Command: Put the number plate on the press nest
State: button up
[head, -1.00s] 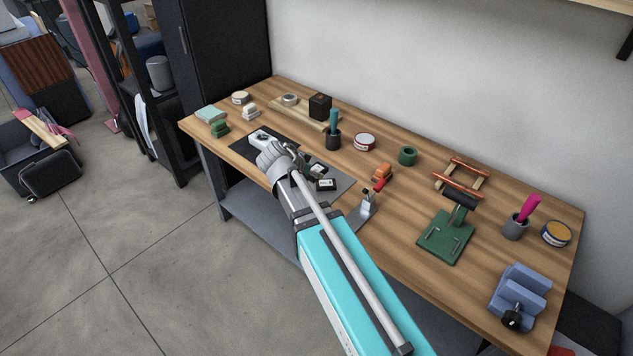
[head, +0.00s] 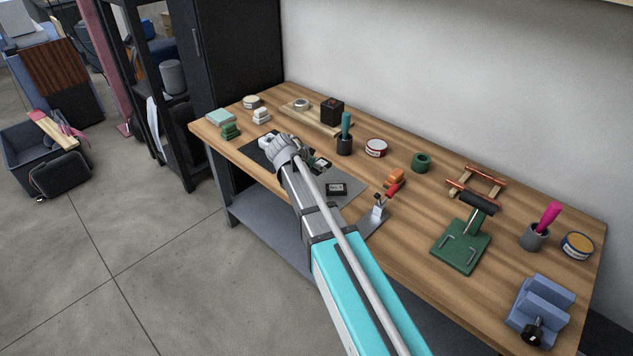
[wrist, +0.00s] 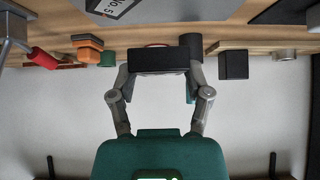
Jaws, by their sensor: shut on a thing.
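My gripper (head: 310,157) is shut on a small dark number plate (head: 322,163) above the left part of the bench. In the wrist view the held plate (wrist: 157,60) shows as a black block between the fingertips. A second dark plate with a pale label (head: 337,188) lies on a grey sheet (head: 352,181), to the right of my gripper. The green press (head: 459,250) stands at the right of the bench, with a black roller-like top. Its base bears small pale brackets, which look like the nest, and no plate shows between them.
A dark cup with a teal handle (head: 344,144) is close behind my gripper. A blue vise (head: 540,306) is at the front right.

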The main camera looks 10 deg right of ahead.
aim_at(319, 178)
jog(key=shift+w+f+b, duration=0.85)
jog(key=shift+f+b, duration=0.05)
jog(key=shift+f, duration=0.15)
jog(key=shift+w+f+b, duration=0.85)
jog(key=shift+f+b, duration=0.05)
jog(key=shift+f, duration=0.15)
jog(key=shift+w+f+b, duration=0.45)
jog(key=shift+f+b, duration=0.15)
jog(key=shift+f, duration=0.05)
jog(key=shift+f+b, duration=1.4)
jog(key=shift+f, duration=0.1)
jog(key=o, duration=1.3)
jog(key=shift+r, duration=0.2)
